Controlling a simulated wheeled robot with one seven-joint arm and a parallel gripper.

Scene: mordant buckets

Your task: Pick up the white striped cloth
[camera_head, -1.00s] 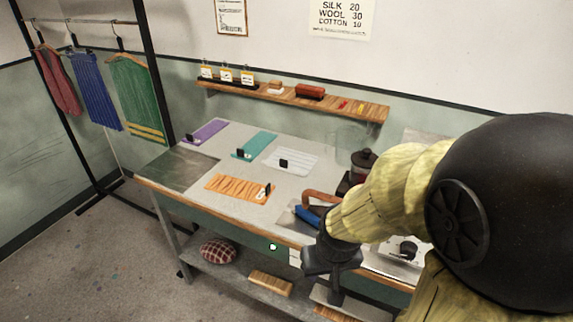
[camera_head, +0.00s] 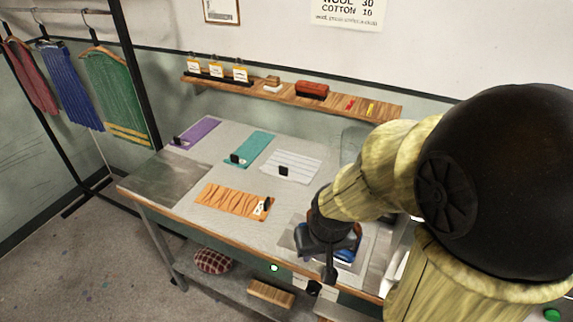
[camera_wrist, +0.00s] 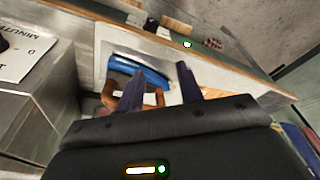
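The white striped cloth (camera_head: 296,165) lies flat on the grey worktable, right of the teal cloth, with a small black clip at its near left edge. My gripper (camera_head: 330,262) hangs over the table's front right part, well to the right of and nearer than the white cloth. In the wrist view, the two dark fingers of my gripper (camera_wrist: 163,85) are spread apart with nothing between them that I can see held. A blue object with an orange-brown handle (camera_wrist: 140,75) lies beyond the fingers. The white cloth is not clearly seen in the wrist view.
The worktable (camera_head: 225,180) also bears a teal cloth (camera_head: 250,148), a purple cloth (camera_head: 196,133) and an orange patterned cloth (camera_head: 230,202). A wooden shelf (camera_head: 340,103) runs along the wall behind. A clothes rack stands at the left. A clear container stands behind my arm.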

